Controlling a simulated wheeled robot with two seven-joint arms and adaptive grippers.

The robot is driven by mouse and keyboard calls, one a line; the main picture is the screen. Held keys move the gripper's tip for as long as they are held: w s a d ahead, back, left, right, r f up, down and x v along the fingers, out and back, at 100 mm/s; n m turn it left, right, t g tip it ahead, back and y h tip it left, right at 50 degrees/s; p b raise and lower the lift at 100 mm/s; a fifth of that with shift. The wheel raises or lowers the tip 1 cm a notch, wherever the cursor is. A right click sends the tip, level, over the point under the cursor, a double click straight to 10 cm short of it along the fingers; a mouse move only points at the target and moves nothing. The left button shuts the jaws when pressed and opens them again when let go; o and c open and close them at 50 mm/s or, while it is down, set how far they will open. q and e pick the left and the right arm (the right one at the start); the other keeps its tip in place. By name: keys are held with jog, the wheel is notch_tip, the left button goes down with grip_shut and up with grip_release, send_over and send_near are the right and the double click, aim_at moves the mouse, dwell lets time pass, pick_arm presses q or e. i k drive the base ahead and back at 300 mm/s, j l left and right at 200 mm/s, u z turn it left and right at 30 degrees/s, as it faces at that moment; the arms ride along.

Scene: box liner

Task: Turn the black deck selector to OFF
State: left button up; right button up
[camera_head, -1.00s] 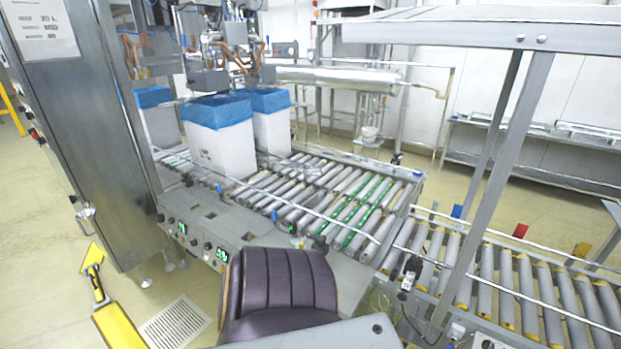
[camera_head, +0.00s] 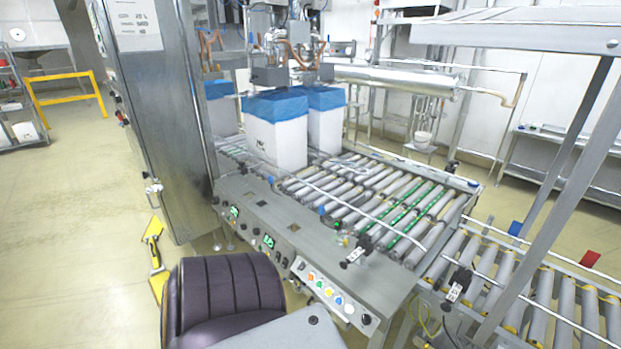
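A long grey control deck (camera_head: 315,247) runs in front of the roller conveyor. Small black knobs (camera_head: 267,248) sit beside green displays on its front face. A row of coloured buttons (camera_head: 323,289) is on a light panel at its right part, and a round black knob (camera_head: 366,319) sits just right of that row. I cannot tell which black knob is the deck selector; markings and pointer positions are too small to read. A small switch box (camera_head: 357,252) stands on the deck top. Neither of my grippers is in view.
A dark purple padded seat (camera_head: 225,290) stands close in front of the deck. White boxes with blue liners (camera_head: 275,130) stand on the rollers (camera_head: 375,200). A tall steel cabinet (camera_head: 150,130) is at left, with a yellow stand (camera_head: 156,262) near it. Open floor (camera_head: 60,220) lies further left.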

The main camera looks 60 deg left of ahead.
aim_at(366, 320)
jog(key=l+u, duration=0.15)
jog(key=u, duration=0.65)
jog(key=i+j+u, duration=0.15)
jog(key=u, duration=0.95)
